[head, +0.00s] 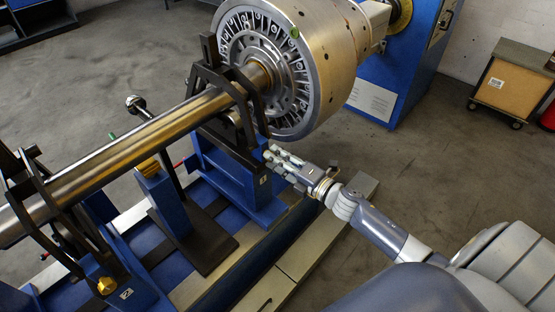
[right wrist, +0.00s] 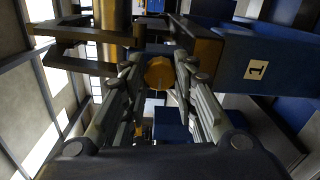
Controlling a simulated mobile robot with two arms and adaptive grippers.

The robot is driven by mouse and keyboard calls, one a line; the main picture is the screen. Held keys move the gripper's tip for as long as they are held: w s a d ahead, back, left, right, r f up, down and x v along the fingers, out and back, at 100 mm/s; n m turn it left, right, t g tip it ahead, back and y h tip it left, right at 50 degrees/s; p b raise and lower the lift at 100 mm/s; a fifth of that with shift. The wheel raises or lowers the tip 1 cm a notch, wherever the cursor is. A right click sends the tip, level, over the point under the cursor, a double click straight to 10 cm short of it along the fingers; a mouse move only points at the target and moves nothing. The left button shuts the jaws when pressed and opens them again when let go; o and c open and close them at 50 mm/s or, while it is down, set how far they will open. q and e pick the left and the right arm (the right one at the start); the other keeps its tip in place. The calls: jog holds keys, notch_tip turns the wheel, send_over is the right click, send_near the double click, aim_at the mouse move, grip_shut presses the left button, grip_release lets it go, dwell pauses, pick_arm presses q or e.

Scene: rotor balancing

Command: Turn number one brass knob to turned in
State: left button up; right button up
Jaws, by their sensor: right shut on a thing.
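The number one brass knob (right wrist: 159,73) shows in the right wrist view between the fingertips of my right gripper (right wrist: 161,80), beside a blue block with a "1" label (right wrist: 257,70). In the head view my right gripper (head: 272,156) reaches in from the right to the blue pedestal (head: 240,185) under the rotor's near side. The gripper is shut on the knob, one finger on each side. In the head view the fingers hide the knob. How far it is turned in I cannot tell. My left gripper is in neither view.
A steel shaft (head: 130,155) runs from the large rotor (head: 315,60) to the left, resting in black brackets. Another brass knob (head: 106,286) sits on the near left pedestal. A blue cabinet (head: 395,75) and a wheeled cart (head: 510,85) stand behind.

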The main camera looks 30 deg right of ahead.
dwell(0.4)
jog(key=o, duration=1.1)
jog(key=v, duration=1.2)
